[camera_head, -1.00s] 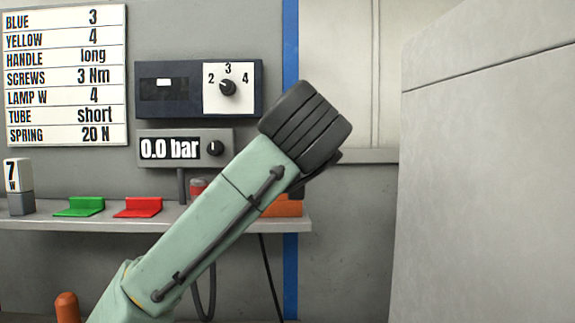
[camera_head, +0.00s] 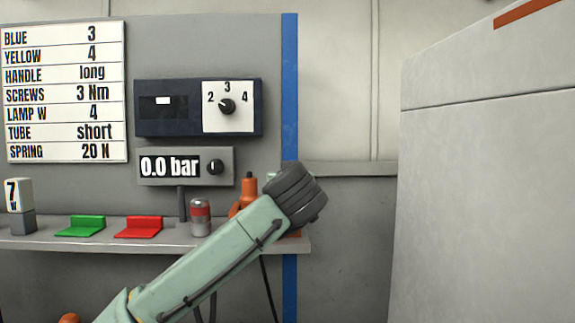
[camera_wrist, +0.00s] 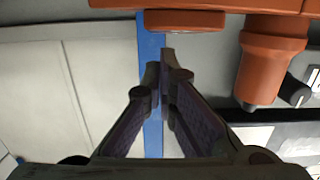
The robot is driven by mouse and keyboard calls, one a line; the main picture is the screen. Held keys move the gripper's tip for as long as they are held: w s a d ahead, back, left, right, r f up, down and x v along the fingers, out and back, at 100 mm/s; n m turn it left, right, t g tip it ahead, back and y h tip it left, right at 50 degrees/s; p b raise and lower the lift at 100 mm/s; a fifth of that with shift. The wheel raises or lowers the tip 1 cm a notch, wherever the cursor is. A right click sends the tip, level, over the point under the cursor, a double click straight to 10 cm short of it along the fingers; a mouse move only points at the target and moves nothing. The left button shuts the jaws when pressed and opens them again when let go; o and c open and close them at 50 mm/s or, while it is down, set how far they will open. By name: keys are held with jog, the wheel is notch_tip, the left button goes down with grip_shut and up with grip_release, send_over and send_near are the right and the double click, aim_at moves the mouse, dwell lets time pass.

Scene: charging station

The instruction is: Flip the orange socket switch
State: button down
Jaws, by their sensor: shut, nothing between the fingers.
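The orange socket unit shows in the camera_head view as an upright orange piece (camera_head: 249,190) at the right end of the shelf, its lower part mostly hidden by my arm. In the camera_wrist view, which is upside down, an orange base runs along the top edge with a rounded orange part (camera_wrist: 185,21) and a stepped orange cylinder (camera_wrist: 265,62) on it. I cannot tell for sure which part is the switch. My gripper (camera_wrist: 163,65) is shut and empty, its tips close to the rounded part in that picture. Contact cannot be judged. In the camera_head view my wrist hides the fingers.
The shelf (camera_head: 50,242) also holds a red-and-grey can (camera_head: 200,217), a red piece (camera_head: 140,227), a green piece (camera_head: 82,226) and a "7 W" block (camera_head: 20,205). A pressure display (camera_head: 185,166) hangs above. A large grey cabinet (camera_head: 490,200) stands right.

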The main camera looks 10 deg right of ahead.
jog(key=shift+f, duration=0.4)
jog(key=shift+d, duration=0.1)
jog(key=shift+s+d+b, duration=0.1)
jog(key=shift+d+b, duration=0.2)
jog(key=shift+b, duration=0.55)
jog(key=shift+w+a+f+b, duration=0.15)
jog(key=shift+w+f+b, duration=0.35)
jog(key=shift+f+b, duration=0.35)
jog(key=shift+a+r, duration=0.2)
jog(key=shift+r, duration=0.35)
jog(key=shift+r+p, duration=0.25)
jog(key=shift+p, duration=0.2)
jog(key=r+p, duration=0.3)
jog(key=r, duration=0.1)
jog(key=shift+w+p, duration=0.35)
jog(key=shift+p, duration=0.05)
jog(key=shift+s+d+f+b, duration=0.1)
jog(key=shift+s+f+b, duration=0.05)
jog(key=shift+s+b, duration=0.8)
jog(key=s+a+r+b, duration=0.2)
jog(key=s+r, duration=0.1)
jog(key=s, duration=0.4)
jog(key=shift+s+r, duration=0.15)
jog(key=shift+s, duration=0.05)
